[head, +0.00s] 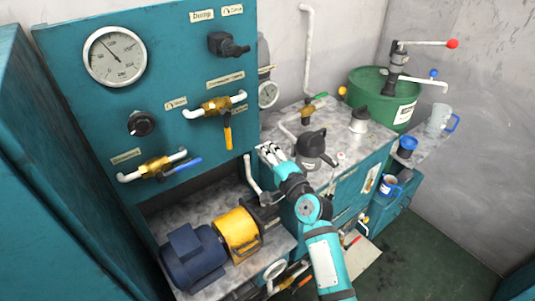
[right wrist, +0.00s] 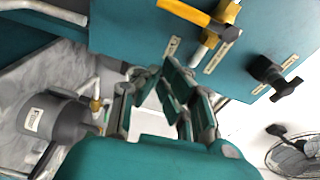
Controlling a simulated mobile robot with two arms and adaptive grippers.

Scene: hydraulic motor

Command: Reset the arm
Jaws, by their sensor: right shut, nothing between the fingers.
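My right arm comes up from the lower middle of the head view. Its gripper (head: 270,152) is shut and empty, in front of the lower right corner of the teal control panel (head: 75,60). In the right wrist view, the gripper's fingers (right wrist: 172,92) point towards the panel, below a valve with a yellow handle (right wrist: 185,12). No contact with the panel can be made out. My left gripper is not in view.
The panel carries a gauge (head: 115,56), a black knob (head: 141,123) and a blue-handled valve (head: 180,166). A blue motor with a yellow coupling (head: 240,234) sits below. A dark-topped grey can (head: 311,147) stands beside my gripper. A green drum (head: 375,92) stands further back.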

